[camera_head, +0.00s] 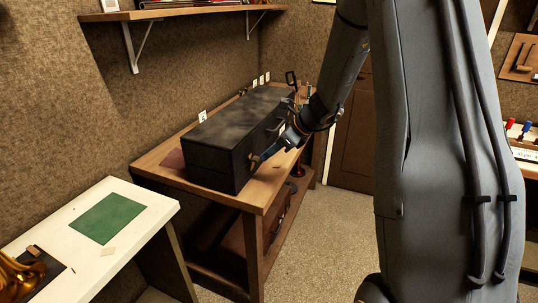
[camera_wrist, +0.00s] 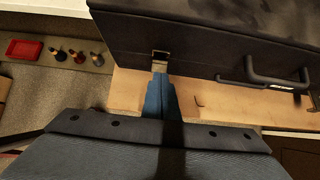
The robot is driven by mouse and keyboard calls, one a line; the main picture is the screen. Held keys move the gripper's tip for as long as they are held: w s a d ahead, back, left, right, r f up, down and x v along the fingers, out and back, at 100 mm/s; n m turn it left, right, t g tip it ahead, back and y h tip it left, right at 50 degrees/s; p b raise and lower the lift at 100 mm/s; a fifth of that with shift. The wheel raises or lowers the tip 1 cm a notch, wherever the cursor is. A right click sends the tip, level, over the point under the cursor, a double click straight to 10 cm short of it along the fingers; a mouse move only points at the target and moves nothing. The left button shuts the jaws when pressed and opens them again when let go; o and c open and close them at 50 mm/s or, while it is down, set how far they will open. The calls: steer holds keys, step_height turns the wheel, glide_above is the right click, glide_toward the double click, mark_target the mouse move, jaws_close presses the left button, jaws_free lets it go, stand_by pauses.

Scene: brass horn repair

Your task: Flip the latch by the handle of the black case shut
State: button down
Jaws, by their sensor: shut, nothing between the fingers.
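The black case (camera_head: 222,138) lies closed on a wooden bench in the head view. In the wrist view, its front side (camera_wrist: 205,40) fills the top, with the dark handle (camera_wrist: 268,76) at the right. A small metal latch (camera_wrist: 161,57) sits on that side, left of the handle. My gripper (camera_wrist: 160,75) is shut and empty, with its blue fingers pointing at the latch. The fingertips are just below or at the latch; I cannot tell whether they touch. In the head view, my gripper (camera_head: 262,157) is close to the case's front. The latch's exact position is unclear.
The wooden bench top (camera_head: 262,194) has a bare strip in front of the case. Small tools (camera_head: 304,92) stand at its far end. A white table (camera_head: 150,203) with a green mat (camera_head: 107,218) is at the left. A red tray (camera_wrist: 24,49) shows in the wrist view.

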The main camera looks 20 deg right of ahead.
stand_by(0.3)
steer(key=s+d+r+p, duration=0.3)
steer(key=r+p, duration=0.3)
steer(key=r, duration=0.3)
steer(key=shift+d+p, duration=0.15)
steer(key=shift+p, duration=0.25)
